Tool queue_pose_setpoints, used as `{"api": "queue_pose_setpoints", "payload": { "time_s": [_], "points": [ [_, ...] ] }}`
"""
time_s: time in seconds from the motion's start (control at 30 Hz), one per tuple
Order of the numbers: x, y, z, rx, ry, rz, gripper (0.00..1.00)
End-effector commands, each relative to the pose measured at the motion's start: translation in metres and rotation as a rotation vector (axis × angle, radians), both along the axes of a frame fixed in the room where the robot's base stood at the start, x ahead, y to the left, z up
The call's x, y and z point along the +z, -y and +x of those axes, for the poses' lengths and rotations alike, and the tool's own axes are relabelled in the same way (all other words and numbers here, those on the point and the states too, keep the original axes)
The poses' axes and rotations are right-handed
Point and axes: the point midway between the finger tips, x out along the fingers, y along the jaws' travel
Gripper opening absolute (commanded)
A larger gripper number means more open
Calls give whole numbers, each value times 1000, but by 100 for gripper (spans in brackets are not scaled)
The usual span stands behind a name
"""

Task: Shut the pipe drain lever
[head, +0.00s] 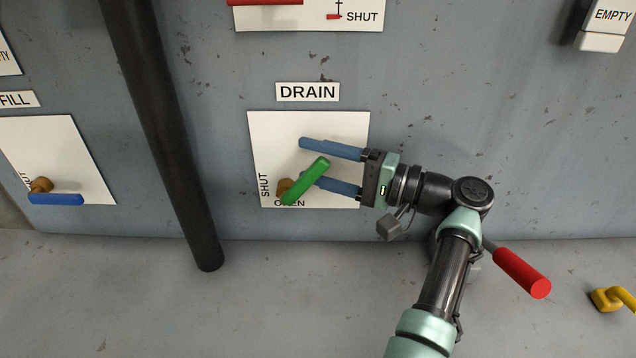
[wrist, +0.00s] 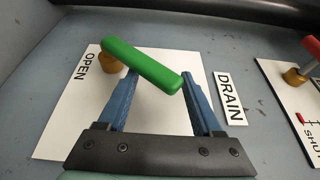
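The green drain lever (head: 306,180) is on a white plate (head: 265,130) under the DRAIN sign (head: 307,92). It slants up and right from beside its brass pivot (head: 284,187), between upright and level. The plate reads SHUT up its left side and OPEN along its bottom. My gripper (head: 303,161) is open, its two blue fingers pointing left, one above the lever's free end and one partly behind the lever. In the wrist view, the green bar (wrist: 143,65) crosses the left fingertip and its free end lies between the fingers (wrist: 160,75). Contact cannot be told.
A dark vertical pipe (head: 165,130) stands left of the plate. A blue lever (head: 56,199) sits on the FILL plate farther left. A red handle (head: 522,273) and a yellow one (head: 615,298) are low at right. Bare wall lies right of the plate.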

Motion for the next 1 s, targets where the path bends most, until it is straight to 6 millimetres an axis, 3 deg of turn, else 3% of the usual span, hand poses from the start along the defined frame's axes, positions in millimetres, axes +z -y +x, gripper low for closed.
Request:
{"api": "queue_pose_setpoints", "payload": {
  "time_s": [0.03,0.2,0.57,1.0],
  "points": [
    [12,2,-1,1,9,3,57],
    [26,2,-1,1,6,5,57],
    [31,3,-1,-1,8,5,57],
    [57,13,-12,2,8,5,57]
  ]
}}
